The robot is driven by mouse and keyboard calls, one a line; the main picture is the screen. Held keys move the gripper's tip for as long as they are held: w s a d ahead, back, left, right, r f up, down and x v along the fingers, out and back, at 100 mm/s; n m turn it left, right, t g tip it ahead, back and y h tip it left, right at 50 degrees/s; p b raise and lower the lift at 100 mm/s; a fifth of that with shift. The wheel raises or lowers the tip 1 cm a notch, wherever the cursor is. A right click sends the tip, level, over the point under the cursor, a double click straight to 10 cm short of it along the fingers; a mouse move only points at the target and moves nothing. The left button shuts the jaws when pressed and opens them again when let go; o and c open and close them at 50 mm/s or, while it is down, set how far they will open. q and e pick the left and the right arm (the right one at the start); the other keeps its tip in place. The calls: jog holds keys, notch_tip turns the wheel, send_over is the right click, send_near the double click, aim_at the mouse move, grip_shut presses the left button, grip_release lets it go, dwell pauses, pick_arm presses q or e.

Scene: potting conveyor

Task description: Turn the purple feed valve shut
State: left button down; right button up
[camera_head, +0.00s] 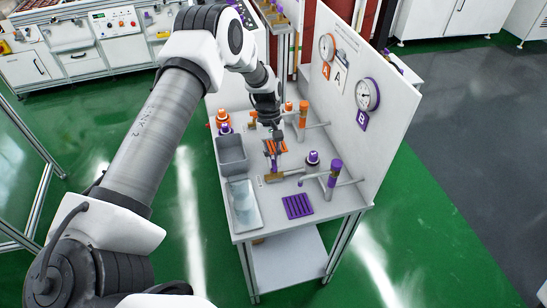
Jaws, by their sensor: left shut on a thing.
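The exact contact and the handle's angle are too small to tell. A purple-topped post (335,170) with a spout stands to the right. My right gripper is not in view.
An orange rack (268,147) is close to the gripper. A purple-capped bottle (313,160) stands right of it. A grey bin (231,153), clear tray (245,203) and purple rack (298,206) are nearby. The upright panel carries gauge B (367,94).

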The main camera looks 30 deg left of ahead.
pick_arm(q)
jog(key=shift+s+f+n, duration=0.3)
jog(key=c, duration=1.2)
grip_release()
jog(key=shift+w, duration=0.2)
jog(key=shift+r, duration=0.15)
jog(key=v, duration=1.2)
jog(key=shift+a, duration=0.1)
